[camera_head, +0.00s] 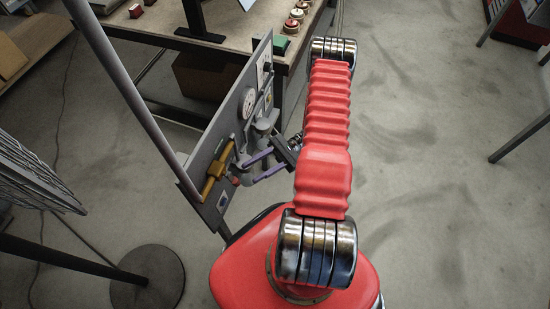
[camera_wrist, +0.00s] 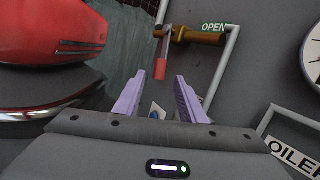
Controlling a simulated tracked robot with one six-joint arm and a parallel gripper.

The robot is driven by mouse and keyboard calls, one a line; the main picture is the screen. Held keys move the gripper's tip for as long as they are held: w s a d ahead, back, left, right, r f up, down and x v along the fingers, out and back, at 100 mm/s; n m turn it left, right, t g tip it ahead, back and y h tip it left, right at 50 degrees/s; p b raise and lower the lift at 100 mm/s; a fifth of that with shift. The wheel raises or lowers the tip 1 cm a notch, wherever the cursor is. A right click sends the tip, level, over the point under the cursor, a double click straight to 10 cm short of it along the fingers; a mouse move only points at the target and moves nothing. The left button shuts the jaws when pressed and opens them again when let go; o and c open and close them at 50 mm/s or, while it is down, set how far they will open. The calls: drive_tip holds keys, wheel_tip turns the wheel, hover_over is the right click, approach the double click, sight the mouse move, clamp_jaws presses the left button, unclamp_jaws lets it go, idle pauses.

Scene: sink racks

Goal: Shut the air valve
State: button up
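The air valve is a brass-coloured body (camera_head: 213,168) on the grey upright panel (camera_head: 200,150). My gripper (camera_head: 250,170) has two purple fingers in front of the panel. In the wrist view my gripper (camera_wrist: 160,83) is open and empty, with the red grip just beyond the gap between the fingertips. No contact shows.
A round white gauge (camera_head: 248,103) is higher on the panel; its edge also shows in the wrist view (camera_wrist: 312,55). An "OILER" label (camera_wrist: 294,158) is at lower right there. A workbench (camera_head: 230,25) stands behind the panel.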

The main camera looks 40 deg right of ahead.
drive_tip(key=d+f, duration=0.1)
drive_tip(key=d, duration=0.8)
drive_tip(key=shift+s+f, duration=0.3)
drive_tip(key=shift+f, duration=0.1)
drive_tip(key=shift+c, duration=0.6)
